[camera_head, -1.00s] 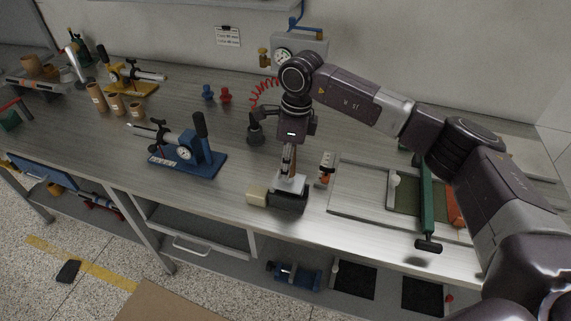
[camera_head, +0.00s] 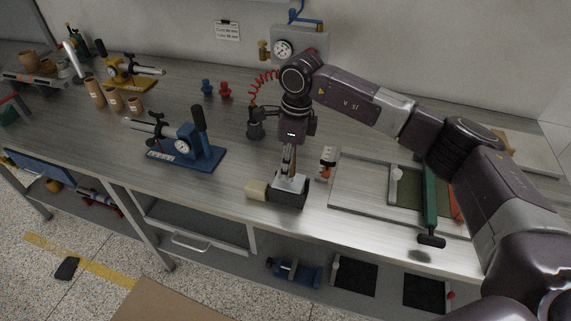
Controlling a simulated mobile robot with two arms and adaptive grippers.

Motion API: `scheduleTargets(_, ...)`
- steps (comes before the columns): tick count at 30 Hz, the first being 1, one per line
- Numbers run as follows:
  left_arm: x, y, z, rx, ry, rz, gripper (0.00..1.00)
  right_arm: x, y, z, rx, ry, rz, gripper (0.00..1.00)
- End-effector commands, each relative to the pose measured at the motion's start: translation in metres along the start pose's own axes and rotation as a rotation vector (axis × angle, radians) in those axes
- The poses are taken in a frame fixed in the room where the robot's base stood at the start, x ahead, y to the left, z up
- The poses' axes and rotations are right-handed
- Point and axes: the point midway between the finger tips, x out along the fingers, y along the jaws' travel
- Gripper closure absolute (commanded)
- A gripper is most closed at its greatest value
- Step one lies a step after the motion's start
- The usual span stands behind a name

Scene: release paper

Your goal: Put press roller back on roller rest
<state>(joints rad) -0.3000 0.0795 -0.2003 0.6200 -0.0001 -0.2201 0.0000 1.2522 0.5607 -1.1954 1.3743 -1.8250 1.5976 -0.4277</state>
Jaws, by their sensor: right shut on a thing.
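My right gripper (camera_head: 287,168) points down near the bench's front edge, right of center. It is shut on the press roller's brown handle (camera_head: 292,163). The pale lower part of the press roller (camera_head: 291,184) is at the top of a dark block (camera_head: 291,196), apparently the roller rest. Whether the roller touches the block or is just above it, I cannot tell. A cream block (camera_head: 257,190) sits against the dark block's left side. My left gripper is out of view.
A blue fixture with a dial (camera_head: 187,150) stands left on the bench. A small orange-and-white object (camera_head: 327,162) is close to the gripper's right. A board with a green bar (camera_head: 429,205) lies right. A dark pot (camera_head: 255,128) stands behind.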

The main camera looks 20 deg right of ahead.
Motion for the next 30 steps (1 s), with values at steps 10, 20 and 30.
scheduleTargets(10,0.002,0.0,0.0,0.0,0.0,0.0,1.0,0.002,0.0,0.0,0.0,0.0,-0.001,0.57)
scheduleTargets(20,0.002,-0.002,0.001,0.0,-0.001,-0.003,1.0,-0.004,-0.001,0.0,0.0,0.0,-0.001,0.57)
scheduleTargets(30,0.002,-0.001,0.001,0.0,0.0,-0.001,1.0,-0.07,-0.001,0.0,0.0,-0.002,-0.004,0.57)
